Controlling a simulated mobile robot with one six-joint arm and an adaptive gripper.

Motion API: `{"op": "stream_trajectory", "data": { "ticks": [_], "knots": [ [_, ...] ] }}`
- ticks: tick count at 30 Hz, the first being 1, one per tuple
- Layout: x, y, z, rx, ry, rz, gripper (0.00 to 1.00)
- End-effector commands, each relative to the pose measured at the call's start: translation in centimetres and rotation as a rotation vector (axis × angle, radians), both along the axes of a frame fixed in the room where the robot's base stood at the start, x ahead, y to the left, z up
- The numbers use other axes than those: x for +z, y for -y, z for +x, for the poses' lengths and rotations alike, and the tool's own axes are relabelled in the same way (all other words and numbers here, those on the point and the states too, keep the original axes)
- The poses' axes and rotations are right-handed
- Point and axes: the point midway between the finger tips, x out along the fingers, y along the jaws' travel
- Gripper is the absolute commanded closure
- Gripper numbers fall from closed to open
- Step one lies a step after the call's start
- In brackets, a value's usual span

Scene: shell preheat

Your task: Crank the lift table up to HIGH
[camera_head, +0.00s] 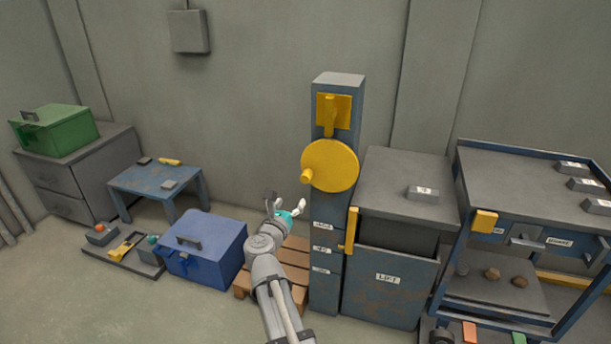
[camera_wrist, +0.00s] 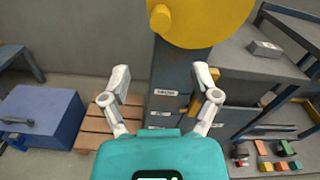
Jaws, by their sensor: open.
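The crank is a yellow disc (camera_head: 331,165) on a grey-blue column, with a round knob (camera_head: 307,176) at its lower left. In the wrist view the disc (camera_wrist: 205,18) and knob (camera_wrist: 160,18) are at the top. The lift table (camera_head: 400,182) stands right of the column, with a LIFT label (camera_head: 388,279) on its front. A yellow pointer (camera_head: 351,231) at its left edge has its foot about level with the middle of three column labels (camera_head: 322,249). My gripper (camera_head: 287,200) is open and empty, below and left of the knob, apart from it; its spread fingers (camera_wrist: 164,78) flank the column in the wrist view.
A blue box (camera_head: 203,249) and wooden pallet (camera_head: 290,260) are on the floor beside the column. A yellow bracket (camera_head: 333,108) sits above the disc. A small labelled block (camera_head: 423,193) lies on the lift table. A blue-framed bench (camera_head: 530,177) stands at right.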

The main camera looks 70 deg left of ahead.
Motion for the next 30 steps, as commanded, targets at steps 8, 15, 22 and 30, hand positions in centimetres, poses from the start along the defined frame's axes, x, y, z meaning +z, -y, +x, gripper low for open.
{"op": "stream_trajectory", "data": {
  "ticks": [8, 15, 22, 30],
  "knots": [
    [0.0, -0.4, 0.3, 0.0, 0.001, 0.0, 0.22],
    [0.0, -2.2, 1.5, -0.001, 0.002, 0.0, 0.22],
    [0.0, -5.0, 3.4, -0.002, 0.002, 0.0, 0.22],
    [0.0, -8.4, 5.7, 0.0, 0.002, 0.0, 0.22]
  ]
}}
